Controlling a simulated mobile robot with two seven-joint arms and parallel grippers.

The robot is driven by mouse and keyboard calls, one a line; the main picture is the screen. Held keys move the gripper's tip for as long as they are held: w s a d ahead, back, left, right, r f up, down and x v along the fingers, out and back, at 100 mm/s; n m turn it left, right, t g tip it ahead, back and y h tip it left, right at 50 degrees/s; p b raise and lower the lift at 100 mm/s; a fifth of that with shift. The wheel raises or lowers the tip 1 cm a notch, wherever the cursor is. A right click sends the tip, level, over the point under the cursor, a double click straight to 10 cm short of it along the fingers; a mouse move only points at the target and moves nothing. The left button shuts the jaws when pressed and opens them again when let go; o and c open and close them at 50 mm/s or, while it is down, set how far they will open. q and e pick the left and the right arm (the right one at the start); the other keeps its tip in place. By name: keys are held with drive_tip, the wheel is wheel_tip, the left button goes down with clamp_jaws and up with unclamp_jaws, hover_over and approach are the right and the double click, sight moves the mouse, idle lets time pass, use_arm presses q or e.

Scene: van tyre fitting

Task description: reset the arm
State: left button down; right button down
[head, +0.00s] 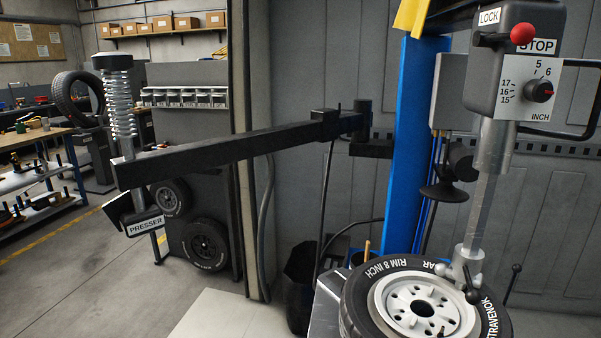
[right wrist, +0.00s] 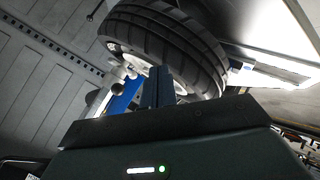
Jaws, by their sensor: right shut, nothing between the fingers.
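The long black presser arm (head: 230,149) reaches left from the blue column (head: 418,140) in the head view. At its free end is an upright post with a coil spring (head: 120,110) and a sign reading PRESSER (head: 145,226). This end stands over the floor, away from the wheel's tyre (head: 357,308). My right gripper (right wrist: 158,85) is in the right wrist view, its fingers together and empty. The tyre (right wrist: 165,40) appears behind and above the fingers; I cannot tell the exact gap. My left gripper is in neither view.
The mount post (head: 491,165) hangs over the wheel under a control box (head: 500,65) with a red knob and a dial. A bench with tools (head: 40,140) and several spare tyres stand at left. Floor is clear at lower left.

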drive_tip(key=s+a+f+m+g+y, duration=0.25)
drive_tip(key=s+a+f, duration=0.2)
drive_tip(key=s, duration=0.25)
drive_tip(key=s+a+f+m+g+y, duration=0.25)
drive_tip(key=s+f+g, duration=0.2)
drive_tip(key=s, duration=0.25)
use_arm(q)
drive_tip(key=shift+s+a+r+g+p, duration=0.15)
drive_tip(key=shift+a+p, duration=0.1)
drive_tip(key=shift+p, duration=0.35)
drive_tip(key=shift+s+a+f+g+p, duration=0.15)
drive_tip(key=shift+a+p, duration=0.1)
drive_tip(key=shift+p, duration=0.35)
use_arm(e)
drive_tip(key=w+a+f+n+t+y, duration=0.1)
drive_tip(key=w+a+f+t+y, duration=0.1)
drive_tip(key=w+a+f+t, duration=0.2)
drive_tip(key=w+a+t, duration=0.1)
drive_tip(key=a+t, duration=0.1)
drive_tip(key=t, duration=0.1)
drive_tip(key=shift+w+a+f, duration=0.2)
drive_tip(key=shift+w+a, duration=0.05)
drive_tip(key=shift+w, duration=0.05)
